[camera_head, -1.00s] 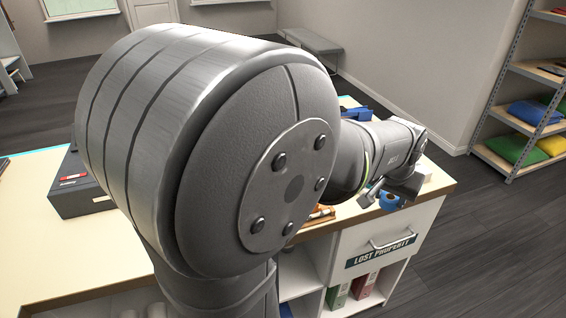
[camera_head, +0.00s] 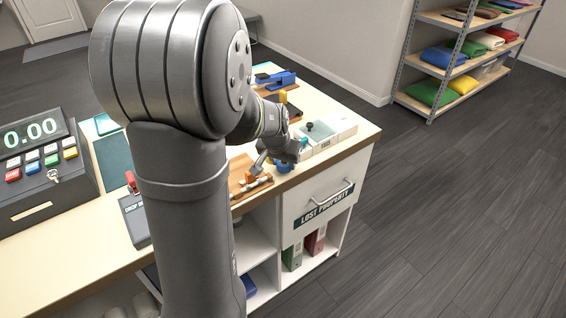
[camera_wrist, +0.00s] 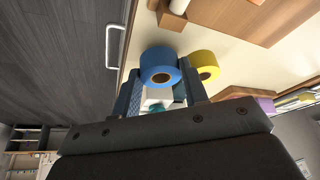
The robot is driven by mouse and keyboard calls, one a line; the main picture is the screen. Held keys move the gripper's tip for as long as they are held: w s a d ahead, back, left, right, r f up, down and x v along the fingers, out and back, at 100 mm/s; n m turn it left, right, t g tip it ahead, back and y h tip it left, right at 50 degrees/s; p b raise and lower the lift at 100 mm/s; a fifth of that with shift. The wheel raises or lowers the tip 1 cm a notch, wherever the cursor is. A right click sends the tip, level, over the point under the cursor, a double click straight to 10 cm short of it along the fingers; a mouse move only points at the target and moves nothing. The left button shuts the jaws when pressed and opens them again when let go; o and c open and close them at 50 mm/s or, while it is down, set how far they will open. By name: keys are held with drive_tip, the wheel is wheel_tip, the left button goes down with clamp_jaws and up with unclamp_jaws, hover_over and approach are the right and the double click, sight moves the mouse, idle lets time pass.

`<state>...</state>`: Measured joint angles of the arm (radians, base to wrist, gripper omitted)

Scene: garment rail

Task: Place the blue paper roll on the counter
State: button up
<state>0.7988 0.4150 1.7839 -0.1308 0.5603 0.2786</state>
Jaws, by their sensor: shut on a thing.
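The blue paper roll (camera_wrist: 152,58) is between the two fingers of my gripper (camera_wrist: 160,82) in the wrist view, its cored end facing the camera. My gripper is shut on it. In the head view the blue roll (camera_head: 284,167) shows only partly, below my gripper (camera_head: 276,157), by the front edge of the counter (camera_head: 353,130). I cannot tell whether the roll touches the counter top. A yellow roll (camera_wrist: 206,62) sits close beside the blue one in the wrist view.
A wooden tray (camera_head: 246,180) with small items lies left of my gripper. A pale box (camera_head: 340,127) stands to the right. A cash register (camera_head: 42,165) and a blue stapler-like item (camera_head: 276,79) are on the counter. A handled drawer (camera_head: 325,200) is below.

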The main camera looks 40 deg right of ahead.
drive_tip(key=shift+f, duration=0.4)
drive_tip(key=shift+f, duration=0.1)
drive_tip(key=o, duration=0.7)
drive_tip(key=v, duration=1.2)
